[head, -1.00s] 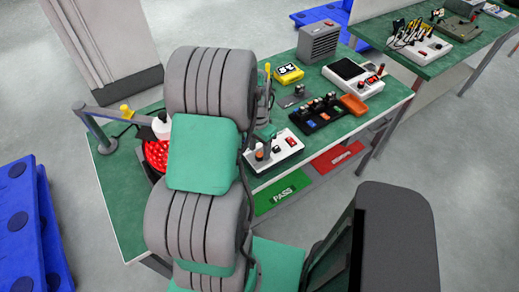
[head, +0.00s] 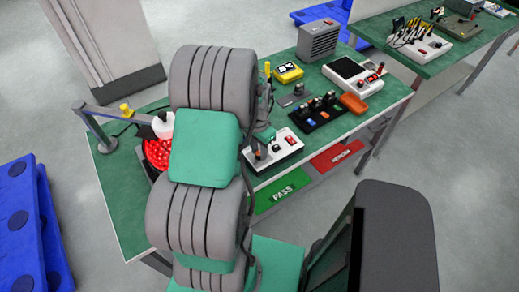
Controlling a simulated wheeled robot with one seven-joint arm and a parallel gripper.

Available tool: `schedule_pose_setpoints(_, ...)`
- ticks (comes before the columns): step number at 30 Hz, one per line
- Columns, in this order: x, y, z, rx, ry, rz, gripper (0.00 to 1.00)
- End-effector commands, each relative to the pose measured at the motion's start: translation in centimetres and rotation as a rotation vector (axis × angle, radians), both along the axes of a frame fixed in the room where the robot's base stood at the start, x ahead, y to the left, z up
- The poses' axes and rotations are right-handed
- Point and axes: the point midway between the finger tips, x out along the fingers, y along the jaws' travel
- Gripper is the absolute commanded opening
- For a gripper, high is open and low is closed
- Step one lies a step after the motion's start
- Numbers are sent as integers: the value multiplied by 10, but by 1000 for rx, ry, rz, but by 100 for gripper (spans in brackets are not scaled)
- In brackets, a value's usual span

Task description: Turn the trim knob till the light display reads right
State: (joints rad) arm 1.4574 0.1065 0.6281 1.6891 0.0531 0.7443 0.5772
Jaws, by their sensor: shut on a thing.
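A white control box (head: 285,153) sits at the front edge of the green bench. My gripper (head: 261,146) is down at the box's left end, mostly hidden behind my arm. It is shut on what looks like the trim knob there; the knob itself is hardly visible. A yellow meter (head: 288,73) with a dark display stands behind the box; its reading is too small to tell.
A black rack (head: 318,115) with several parts, an orange block (head: 353,103) and a white instrument (head: 352,77) stand to the right. A grey vented unit (head: 318,40) is behind. A red bowl (head: 156,153) is left of my arm. PASS and red bins (head: 338,155) sit below the front edge.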

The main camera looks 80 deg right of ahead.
Motion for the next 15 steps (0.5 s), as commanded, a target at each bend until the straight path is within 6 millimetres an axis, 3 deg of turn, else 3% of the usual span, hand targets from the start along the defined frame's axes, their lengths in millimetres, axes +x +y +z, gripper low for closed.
schedule_pose_setpoints(14, -1, 1, 0, 2, 1, 25, 0)
schedule_pose_setpoints(15, -1, 1, 0, 2, 1, 25, 30)
